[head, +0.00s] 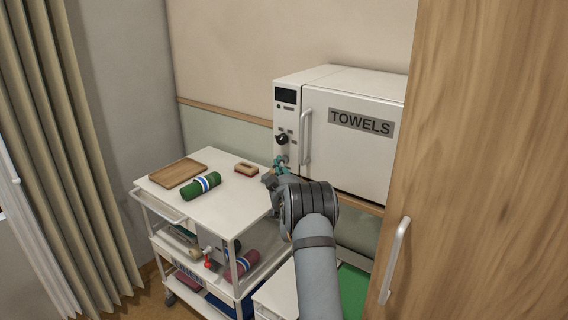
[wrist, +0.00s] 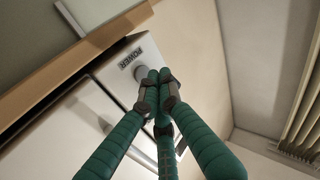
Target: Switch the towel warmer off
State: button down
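The towel warmer (head: 352,160) is a white box with a TOWELS label on its closed door. Its narrow left panel has a dark display (head: 286,96), a black round knob (head: 282,139) and lower controls that my gripper partly covers. My gripper (head: 280,164) has teal fingers and is just in front of the lower part of that panel. In the wrist view its fingertips (wrist: 158,76) are drawn close together, with nothing visible between them. They point at a grey round control (wrist: 141,72) beside the POWER label (wrist: 130,58) and partly hide it. Contact cannot be told.
A white trolley (head: 220,215) stands left of the warmer, with a wooden tray (head: 178,173), a rolled green towel (head: 201,186) and a brush (head: 246,169) on top. The warmer's door handle (head: 307,136) is close to the right of my gripper. A wooden cabinet door (head: 480,150) fills the right.

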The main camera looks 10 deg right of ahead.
jog(key=shift+s+a+b, duration=2)
jog(key=shift+a+b, duration=0.2)
jog(key=c, duration=2.5)
grip_release()
